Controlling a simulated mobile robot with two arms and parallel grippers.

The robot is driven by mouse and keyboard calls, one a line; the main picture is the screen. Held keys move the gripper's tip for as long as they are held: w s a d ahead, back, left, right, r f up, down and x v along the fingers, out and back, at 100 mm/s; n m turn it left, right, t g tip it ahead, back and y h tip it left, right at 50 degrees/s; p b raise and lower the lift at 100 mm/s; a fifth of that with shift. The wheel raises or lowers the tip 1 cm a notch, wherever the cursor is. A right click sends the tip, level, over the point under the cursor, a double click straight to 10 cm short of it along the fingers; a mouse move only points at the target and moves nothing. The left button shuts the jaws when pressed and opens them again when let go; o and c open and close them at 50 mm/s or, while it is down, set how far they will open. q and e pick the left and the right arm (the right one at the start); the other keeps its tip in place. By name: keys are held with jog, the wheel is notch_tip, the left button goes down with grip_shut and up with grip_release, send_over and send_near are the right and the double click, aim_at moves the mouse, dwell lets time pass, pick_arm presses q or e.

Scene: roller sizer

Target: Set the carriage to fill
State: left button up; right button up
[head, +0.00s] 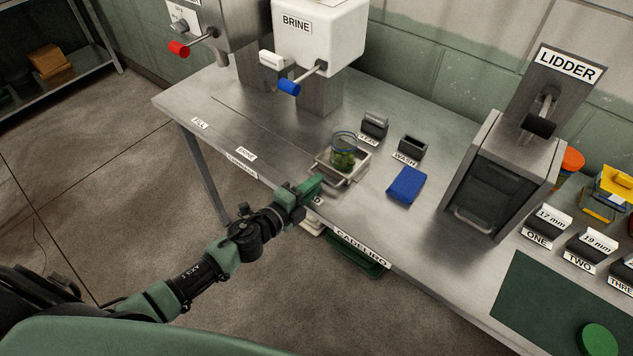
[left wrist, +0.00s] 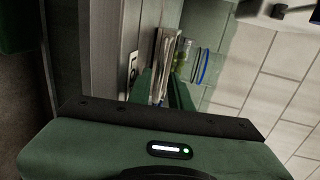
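The carriage (head: 354,172) is a small metal tray with a front handle (head: 334,181), on the steel bench. A glass jar (head: 343,158) with green contents and a blue rim stands on it. The carriage is at the right end of the slot, away from the FILL label (head: 199,123) and the BRINE label (head: 246,154). My left gripper (head: 318,184) is at the bench's front edge, close by the handle. In the left wrist view its fingers (left wrist: 164,92) are apart, with metal carriage parts showing between and beyond them. Contact with the handle is unclear. My right gripper is out of view.
A red-knobbed lever (head: 179,48) and a blue-knobbed lever (head: 289,88) stick out above the bench at the back. A blue cloth (head: 406,185) lies right of the carriage. The LIDDER machine (head: 502,170) stands further right. The bench between BRINE and FILL is clear.

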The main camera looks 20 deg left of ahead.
pick_arm(q)
jog(key=shift+w+d+f, duration=0.15)
jog(key=shift+w+d, duration=0.05)
jog(key=shift+w, duration=0.4)
jog(key=shift+c, duration=0.3)
jog(key=shift+s, duration=0.1)
grip_shut()
dwell(0.7)
